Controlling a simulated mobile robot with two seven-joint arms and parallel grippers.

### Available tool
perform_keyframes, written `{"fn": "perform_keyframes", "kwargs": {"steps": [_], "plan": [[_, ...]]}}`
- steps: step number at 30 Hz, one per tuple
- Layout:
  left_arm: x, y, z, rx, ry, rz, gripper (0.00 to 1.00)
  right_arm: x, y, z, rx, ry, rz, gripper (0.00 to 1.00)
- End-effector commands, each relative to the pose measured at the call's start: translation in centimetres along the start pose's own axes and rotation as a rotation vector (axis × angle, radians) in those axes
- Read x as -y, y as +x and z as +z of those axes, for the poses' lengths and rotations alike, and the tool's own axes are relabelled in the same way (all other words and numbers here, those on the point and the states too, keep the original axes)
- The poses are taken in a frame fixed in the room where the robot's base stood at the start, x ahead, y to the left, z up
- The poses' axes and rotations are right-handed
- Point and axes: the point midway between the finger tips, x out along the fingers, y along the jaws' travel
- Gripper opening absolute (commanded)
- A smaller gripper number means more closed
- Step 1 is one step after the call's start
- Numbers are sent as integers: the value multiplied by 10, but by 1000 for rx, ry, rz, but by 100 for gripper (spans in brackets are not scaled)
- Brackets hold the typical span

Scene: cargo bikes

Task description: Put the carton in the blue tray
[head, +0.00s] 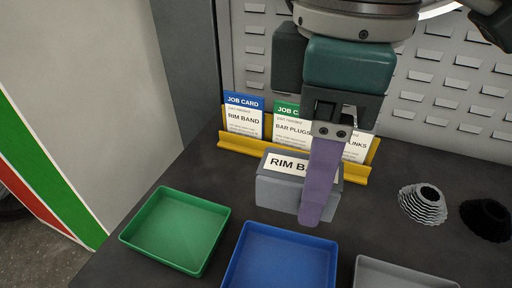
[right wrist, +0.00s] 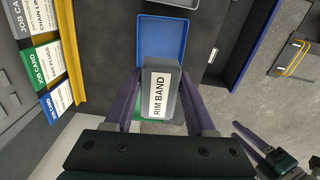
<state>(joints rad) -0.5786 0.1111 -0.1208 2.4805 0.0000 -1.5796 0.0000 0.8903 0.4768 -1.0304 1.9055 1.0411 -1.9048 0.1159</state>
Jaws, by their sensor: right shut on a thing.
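The carton (head: 290,192) is a grey box with a white label reading RIM BAND. My right gripper (head: 318,205) is shut on it, with a purple finger across its front in the head view. In the right wrist view the carton (right wrist: 163,92) sits between the two purple fingers. The blue tray (head: 280,258) stands on the dark table in front of the carton and looks empty. It also shows beyond the carton in the right wrist view (right wrist: 163,32). Part of my left gripper (right wrist: 252,140) seems to show at the right wrist view's lower right; its jaws are unclear.
A green tray (head: 178,230) stands left of the blue one, and a grey tray (head: 395,275) stands right. A yellow rack (head: 240,147) with job cards runs behind. A silver ribbed part (head: 423,203) and a black one (head: 486,218) stand at right.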

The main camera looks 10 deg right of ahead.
Motion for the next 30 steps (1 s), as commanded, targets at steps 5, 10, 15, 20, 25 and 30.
{"fn": "perform_keyframes", "kwargs": {"steps": [5, 10, 15, 20, 25, 30], "plan": [[2, 11, 5, 5, 6, -5, 50, 1, 56, 2, 6, 2, -4, 0], [2, 19, 8, 6, 10, -9, 50, 0, 105, 2, 5, 0, -1, 0], [3, 24, 10, 7, 11, -10, 50, 0, 135, 1, 2, -1, 1, 0], [3, 26, 11, 7, 10, -9, 50, 0, 148, 0, 1, -1, 0, 0], [2, 33, 13, 6, 10, -9, 50, 0, 176, 1, 2, -1, 0, 0], [2, 34, 13, 6, 9, -8, 50, 0, 184, 0, 0, -2, 2, 0]]}}
